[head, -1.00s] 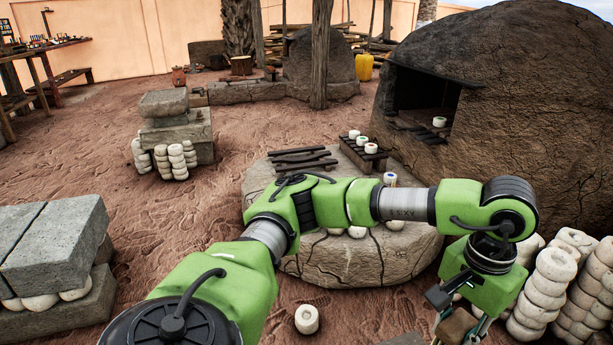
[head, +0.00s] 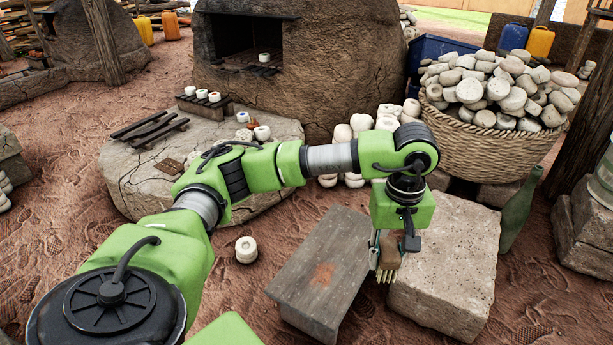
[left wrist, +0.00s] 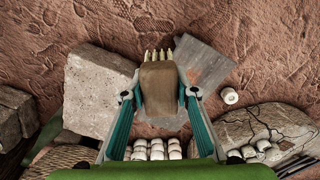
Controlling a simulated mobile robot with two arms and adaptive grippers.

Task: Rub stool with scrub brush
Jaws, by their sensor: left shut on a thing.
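The stool (head: 320,270) is a low grey wooden bench with a reddish-brown stain (head: 323,276) on its top, standing at the bottom middle of the head view. It also shows in the left wrist view (left wrist: 206,66), partly hidden by the brush. My left gripper (head: 387,262) is shut on the scrub brush (left wrist: 160,88), which has a brown wooden body and pale bristles (head: 386,276). In the head view the gripper and brush hang to the right of the stain, between the stool and a stone block. I cannot tell how high the bristles are. My right gripper is out of view.
The large stone block (head: 448,262) stands close right of the stool. A green bottle (head: 518,212) stands beyond it. A full wicker basket (head: 500,150) stands behind.

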